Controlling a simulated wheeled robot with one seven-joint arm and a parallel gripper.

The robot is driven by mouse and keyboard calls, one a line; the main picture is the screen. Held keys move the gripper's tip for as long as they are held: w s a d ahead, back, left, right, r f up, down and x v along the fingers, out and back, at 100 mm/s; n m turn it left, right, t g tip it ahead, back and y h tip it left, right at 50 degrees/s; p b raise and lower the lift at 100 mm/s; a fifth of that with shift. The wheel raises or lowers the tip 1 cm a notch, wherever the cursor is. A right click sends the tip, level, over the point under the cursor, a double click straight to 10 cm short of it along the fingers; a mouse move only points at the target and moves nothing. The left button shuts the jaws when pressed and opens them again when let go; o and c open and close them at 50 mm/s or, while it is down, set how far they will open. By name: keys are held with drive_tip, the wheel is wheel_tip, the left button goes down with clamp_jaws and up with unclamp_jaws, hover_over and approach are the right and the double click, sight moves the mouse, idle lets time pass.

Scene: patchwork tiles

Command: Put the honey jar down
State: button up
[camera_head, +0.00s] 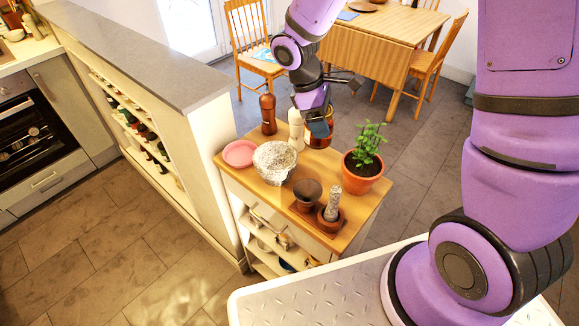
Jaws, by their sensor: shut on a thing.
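The honey jar (318,140), amber-brown and small in view, is at the back of the wooden cart top (258,199). My gripper (318,118) comes down from above and is shut on the jar at its upper part. The jar looks upright, over the wooden top. I cannot tell whether its base touches the wood. The gripper's fingers partly hide the jar.
Some wood is bare mid-cart.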

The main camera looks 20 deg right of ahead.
wheel_tip(320, 180, down, 5)
drive_tip(key=shift+s+a+r, duration=0.1)
drive_tip(key=shift+r, duration=0.05)
drive_tip(key=shift+f, duration=2.5)
drive_tip(key=shift+f, duration=0.1)
drive_tip(key=o, duration=1.3)
drive_tip(key=v, duration=1.2)
drive_tip(key=shift+r, duration=0.2)
